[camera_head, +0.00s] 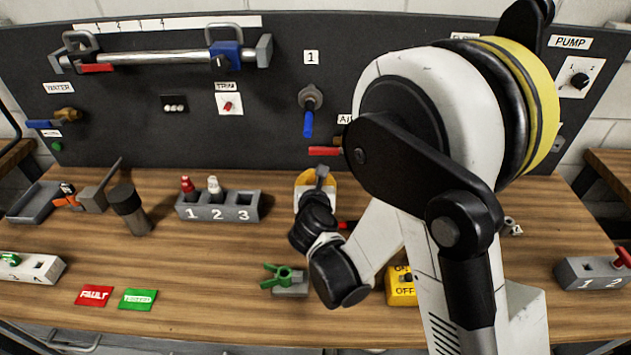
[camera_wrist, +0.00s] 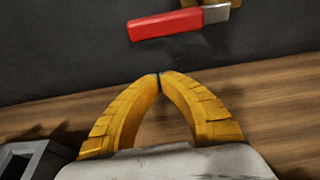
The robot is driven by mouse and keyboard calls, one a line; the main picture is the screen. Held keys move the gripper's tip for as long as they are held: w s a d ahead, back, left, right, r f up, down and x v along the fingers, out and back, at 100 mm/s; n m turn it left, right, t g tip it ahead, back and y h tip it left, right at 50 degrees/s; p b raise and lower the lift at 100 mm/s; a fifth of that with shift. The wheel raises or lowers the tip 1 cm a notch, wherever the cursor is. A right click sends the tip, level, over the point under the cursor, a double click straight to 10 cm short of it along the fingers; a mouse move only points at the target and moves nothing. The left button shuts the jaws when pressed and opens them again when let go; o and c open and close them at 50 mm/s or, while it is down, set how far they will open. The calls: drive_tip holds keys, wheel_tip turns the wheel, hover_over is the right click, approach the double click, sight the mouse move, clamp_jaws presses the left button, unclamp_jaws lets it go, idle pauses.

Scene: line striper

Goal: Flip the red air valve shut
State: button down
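The red air valve handle (camera_head: 324,151) is on the dark back panel, left of my arm, and lies horizontal. Its brass body and the "AIR" label are partly hidden behind my arm in the head view. In the wrist view the red handle (camera_wrist: 178,24) lies near the top, slightly tilted, with a bare metal end at its right and a bit of brass above that. My gripper (camera_wrist: 159,75) has its yellow fingers together at the tips, with nothing between them. The tips are just below the handle in that view, apart from it. In the head view my gripper (camera_head: 317,180) is below the handle.
A blue-handled valve (camera_head: 308,122) hangs on the panel just left of the air valve. A grey numbered rack (camera_head: 218,209) with red and white bottles stands on the bench to the left. A green-handled part (camera_head: 287,280) and a yellow switch box (camera_head: 400,288) lie nearer the front.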

sight(330, 151)
wheel_tip(330, 151, up, 3)
drive_tip(key=shift+s+r, duration=0.1)
drive_tip(key=shift+r, duration=0.45)
drive_tip(key=shift+w+r, duration=0.1)
drive_tip(key=shift+w, duration=0.1)
drive_tip(key=shift+s+r+m, duration=0.15)
drive_tip(key=shift+s+m, duration=0.05)
drive_tip(key=shift+m, duration=0.1)
drive_tip(key=shift+w+a, duration=0.1)
